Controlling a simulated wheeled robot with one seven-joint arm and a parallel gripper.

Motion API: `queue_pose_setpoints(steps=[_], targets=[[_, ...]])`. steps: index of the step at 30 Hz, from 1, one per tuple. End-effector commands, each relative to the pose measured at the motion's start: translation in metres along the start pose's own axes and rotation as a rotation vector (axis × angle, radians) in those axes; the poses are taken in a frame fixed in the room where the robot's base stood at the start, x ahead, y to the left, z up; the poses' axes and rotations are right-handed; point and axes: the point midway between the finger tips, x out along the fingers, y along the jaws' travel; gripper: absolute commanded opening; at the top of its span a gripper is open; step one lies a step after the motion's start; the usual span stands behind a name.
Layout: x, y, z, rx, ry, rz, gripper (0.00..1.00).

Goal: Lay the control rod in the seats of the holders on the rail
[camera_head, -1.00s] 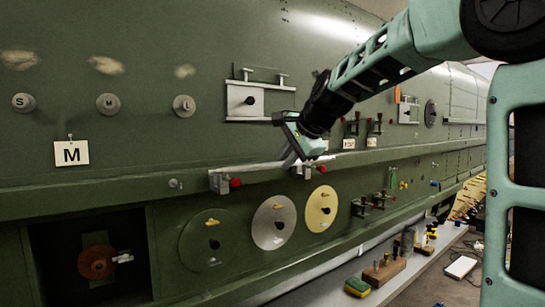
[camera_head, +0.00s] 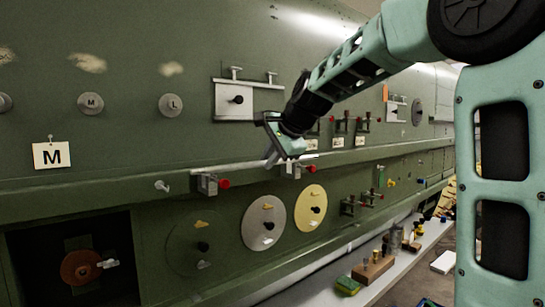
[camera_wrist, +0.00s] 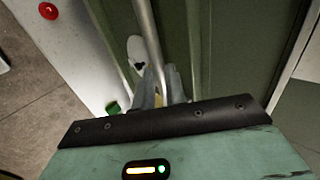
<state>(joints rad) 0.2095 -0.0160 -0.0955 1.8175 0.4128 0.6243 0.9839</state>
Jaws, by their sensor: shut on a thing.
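The control rod (camera_head: 235,166) is a thin pale bar along the rail (camera_head: 120,186) on the green fuselage side. My gripper (camera_head: 272,160) is shut on the rod between two holders. The left holder (camera_head: 207,184) is a grey block with a red knob; the right holder (camera_head: 291,169) is partly behind my gripper. The rod lies across the tops of both holders or just above them; I cannot tell whether it touches the seats. In the wrist view the rod (camera_wrist: 148,35) runs up from between my fingertips (camera_wrist: 160,92).
A clamped plate (camera_head: 236,99) and several small holders (camera_head: 342,124) are on the panel above the rail. Coloured discs (camera_head: 264,222) hang below it. A bench with blocks (camera_head: 373,268) stands lower right. Space in front of the rail is clear.

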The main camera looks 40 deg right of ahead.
Motion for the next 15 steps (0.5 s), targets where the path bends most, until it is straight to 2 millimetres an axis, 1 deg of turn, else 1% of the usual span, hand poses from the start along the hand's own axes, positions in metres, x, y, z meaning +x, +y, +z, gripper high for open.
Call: queue_pose_setpoints(steps=[3, 15], targets=[[0.008, -0.009, 0.0, 0.0, -0.001, 0.001, 0.0], [0.036, -0.033, 0.0, 0.0, -0.001, 0.001, 0.0]])
